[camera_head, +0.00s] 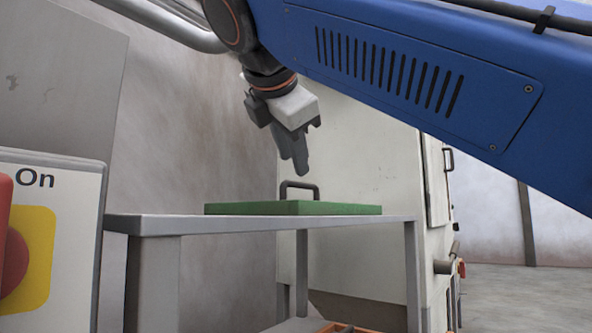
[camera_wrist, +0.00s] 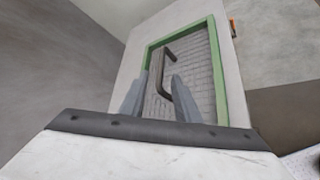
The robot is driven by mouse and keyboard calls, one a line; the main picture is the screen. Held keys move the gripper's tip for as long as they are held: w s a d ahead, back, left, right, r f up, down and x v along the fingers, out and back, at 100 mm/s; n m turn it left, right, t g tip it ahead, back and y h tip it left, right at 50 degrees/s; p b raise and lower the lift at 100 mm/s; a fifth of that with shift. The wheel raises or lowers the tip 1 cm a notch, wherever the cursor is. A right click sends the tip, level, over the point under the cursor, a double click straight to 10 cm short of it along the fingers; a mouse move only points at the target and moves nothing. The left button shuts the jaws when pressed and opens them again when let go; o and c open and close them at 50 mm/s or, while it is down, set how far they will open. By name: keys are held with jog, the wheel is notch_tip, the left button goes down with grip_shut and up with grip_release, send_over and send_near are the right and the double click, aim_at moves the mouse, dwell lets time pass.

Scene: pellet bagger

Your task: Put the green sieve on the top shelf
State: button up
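The green sieve (camera_head: 340,209) lies flat on the grey metal top (camera_head: 165,224) of a stand. Its dark arched handle (camera_head: 300,185) points up. In the wrist view the sieve's green frame (camera_wrist: 217,75) surrounds a grey mesh, and the handle (camera_wrist: 181,92) appears beyond and between the fingers. My gripper (camera_head: 300,168) hangs just above the handle, fingers pointing down. In the wrist view my gripper (camera_wrist: 159,80) has its two grey fingers apart, with nothing held between them. A small gap shows between fingertips and handle.
A lower level of the stand holds an orange-edged item (camera_head: 345,328), mostly cut off. A pale machine cabinet (camera_head: 375,165) stands behind. A control box (camera_head: 75,210) marked "On" with a red button is at the left. Open floor lies at the right.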

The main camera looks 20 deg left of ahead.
jog(key=shift+v, duration=1.15)
